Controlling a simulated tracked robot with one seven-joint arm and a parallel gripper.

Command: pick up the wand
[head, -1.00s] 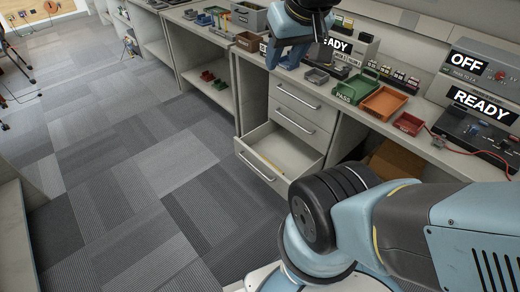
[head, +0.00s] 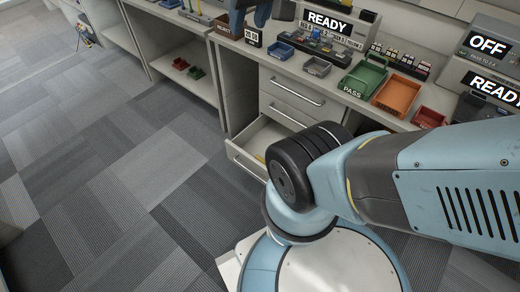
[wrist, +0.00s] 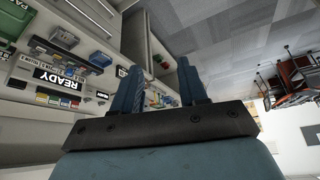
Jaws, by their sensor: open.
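No wand can be made out for certain. A thin yellow thing (head: 260,158) lies in the open bottom drawer (head: 244,161) of the bench in the head view. It may be the wand; my own arm hides most of it and part of the drawer. My gripper (wrist: 163,80) shows in the wrist view with its two blue fingers apart and nothing between them. In the head view only its lower part (head: 262,12) shows at the top edge, above the bench and well above the drawer.
The bench top holds a green tray (head: 362,79) marked PASS, an orange tray (head: 396,96), a red tray (head: 429,117), small blue and grey bins, and a READY display (head: 327,24). Red and green parts (head: 188,67) sit on a low shelf. The carpet floor (head: 110,160) is clear.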

